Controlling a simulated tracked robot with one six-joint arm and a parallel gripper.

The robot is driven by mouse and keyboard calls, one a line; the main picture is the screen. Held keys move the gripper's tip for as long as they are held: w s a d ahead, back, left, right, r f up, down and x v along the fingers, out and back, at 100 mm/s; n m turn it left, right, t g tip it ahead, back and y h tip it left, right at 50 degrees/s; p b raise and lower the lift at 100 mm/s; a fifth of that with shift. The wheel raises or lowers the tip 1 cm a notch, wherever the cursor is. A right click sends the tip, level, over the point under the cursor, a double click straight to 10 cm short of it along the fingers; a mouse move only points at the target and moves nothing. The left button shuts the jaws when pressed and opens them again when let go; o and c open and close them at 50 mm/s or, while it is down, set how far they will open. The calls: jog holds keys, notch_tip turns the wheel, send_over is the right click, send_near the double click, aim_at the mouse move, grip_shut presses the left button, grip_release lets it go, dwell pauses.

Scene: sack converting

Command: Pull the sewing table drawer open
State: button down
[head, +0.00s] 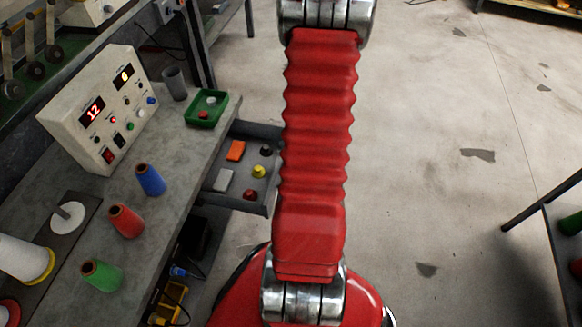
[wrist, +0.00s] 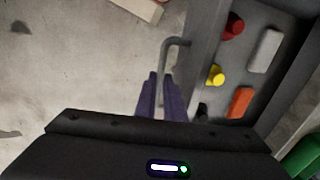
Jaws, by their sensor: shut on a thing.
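The sewing table drawer (head: 236,202) is grey and stands pulled out from under the table, with its inside showing in the head view. In the wrist view its front panel (wrist: 203,45) runs down the right of centre. A grey bent bar handle (wrist: 164,62) stands out from this panel. My gripper (wrist: 160,92) is shut on the handle, its dark purple fingers around the bar. In the head view my red arm hides the gripper and the handle.
The drawer holds an orange block (head: 236,150), a light grey block (head: 222,180) and small spools. The grey table (head: 185,150) carries a control box (head: 100,110), a green tray (head: 206,108) and thread cones (head: 150,180). Open concrete floor lies to the right.

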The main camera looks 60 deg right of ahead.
jog(key=c, duration=1.8)
grip_release()
jog(key=shift+c, duration=0.2)
jog(key=shift+r, duration=0.15)
notch_tip(320, 180, up, 13)
jog(key=s, duration=0.2)
jog(key=shift+s+d, duration=0.2)
jog(key=shift+d, duration=0.25)
jog(key=shift+r, duration=0.1)
